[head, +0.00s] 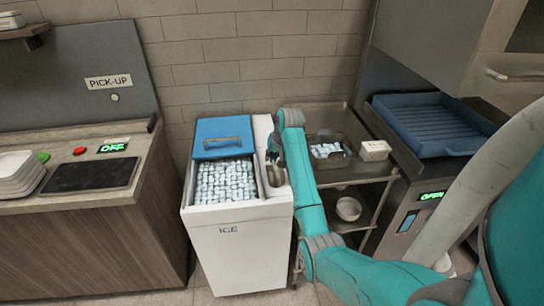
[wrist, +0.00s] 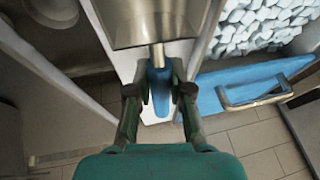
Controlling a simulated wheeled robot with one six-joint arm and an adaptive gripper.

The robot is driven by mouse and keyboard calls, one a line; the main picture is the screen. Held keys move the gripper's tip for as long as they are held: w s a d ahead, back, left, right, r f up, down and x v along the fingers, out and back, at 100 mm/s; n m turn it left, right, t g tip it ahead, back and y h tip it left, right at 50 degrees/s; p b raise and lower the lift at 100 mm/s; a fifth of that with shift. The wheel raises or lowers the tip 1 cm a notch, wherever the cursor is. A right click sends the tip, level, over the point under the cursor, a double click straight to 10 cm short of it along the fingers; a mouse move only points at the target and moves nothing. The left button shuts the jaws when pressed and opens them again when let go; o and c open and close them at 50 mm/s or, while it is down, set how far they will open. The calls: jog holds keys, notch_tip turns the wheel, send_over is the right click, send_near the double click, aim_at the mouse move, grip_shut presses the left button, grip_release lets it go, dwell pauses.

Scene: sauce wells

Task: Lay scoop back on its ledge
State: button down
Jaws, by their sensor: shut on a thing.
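The scoop has a metal bowl (wrist: 150,22) and a blue handle (wrist: 160,92). My gripper (wrist: 160,90) has its fingers on either side of this handle, shut on it. In the head view my gripper (head: 274,156) is at the right side of the white ice bin (head: 238,250), and the scoop's bowl (head: 276,178) shows just below it. The white ledge (head: 262,130) runs along the bin's right side. The scoop is over or on this ledge; I cannot tell whether it touches. My arm partly hides the ledge.
The bin's open well holds ice cubes (head: 226,181), with a blue lid (head: 215,126) behind them. To the right, a metal rack (head: 345,172) carries a clear tub (head: 327,150) and a white box (head: 375,150). A bowl (head: 349,208) sits lower. A pick-up counter (head: 145,160) stands left.

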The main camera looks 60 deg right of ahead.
jog(key=c, duration=1.1)
grip_release()
jog(key=shift+o, duration=0.2)
jog(key=v, duration=1.2)
